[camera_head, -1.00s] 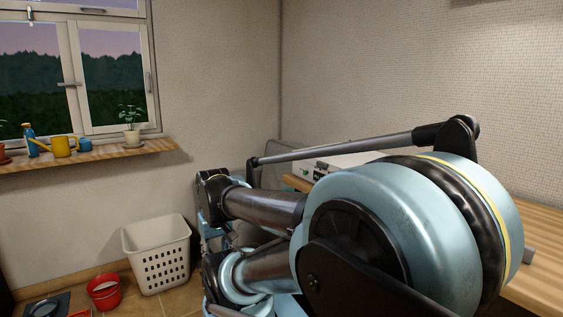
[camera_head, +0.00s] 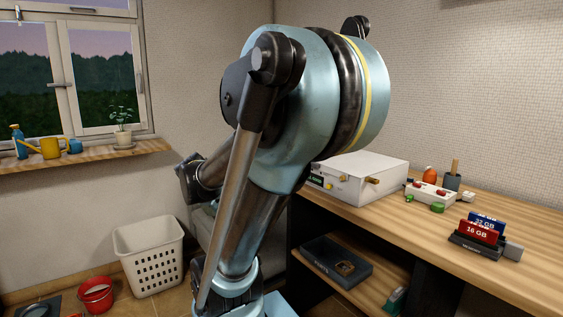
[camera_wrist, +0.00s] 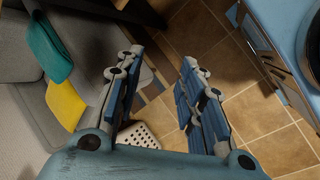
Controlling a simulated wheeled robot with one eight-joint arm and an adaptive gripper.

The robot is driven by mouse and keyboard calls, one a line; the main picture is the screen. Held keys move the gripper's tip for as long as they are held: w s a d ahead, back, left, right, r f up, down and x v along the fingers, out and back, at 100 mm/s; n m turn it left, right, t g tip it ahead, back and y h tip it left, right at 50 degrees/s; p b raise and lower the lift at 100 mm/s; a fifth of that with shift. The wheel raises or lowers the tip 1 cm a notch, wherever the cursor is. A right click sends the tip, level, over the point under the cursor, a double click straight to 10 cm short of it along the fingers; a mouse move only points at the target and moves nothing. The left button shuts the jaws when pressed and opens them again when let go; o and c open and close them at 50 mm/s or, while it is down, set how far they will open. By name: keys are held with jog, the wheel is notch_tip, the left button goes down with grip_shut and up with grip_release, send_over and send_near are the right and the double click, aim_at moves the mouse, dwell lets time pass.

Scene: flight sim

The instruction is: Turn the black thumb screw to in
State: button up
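I cannot make out a black thumb screw in either view. A white instrument box (camera_head: 378,172) stands on the wooden workbench (camera_head: 490,195). Its front has a green-and-black panel at the left and brass-coloured knobs. Whether one of its small fittings is the thumb screw is too small to tell. My gripper (camera_wrist: 160,62) shows in the wrist view with its two blue-padded fingers apart and nothing between them. It points over floor and a grey sofa, away from the bench. I cannot make out its fingers in the head view.
A dark tray (camera_head: 322,262) lies on the shelf below. A white basket (camera_head: 150,254) and red bucket (camera_head: 96,296) stand on the floor.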

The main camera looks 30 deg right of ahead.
jog(key=w+d+r+n+h, duration=1.2)
jog(key=w+r+n, duration=0.1)
jog(key=w, duration=0.3)
jog(key=d, duration=1.7)
jog(key=shift+w+g, duration=0.25)
jog(key=shift+g, duration=0.15)
jog(key=shift+r, duration=0.1)
grip_shut()
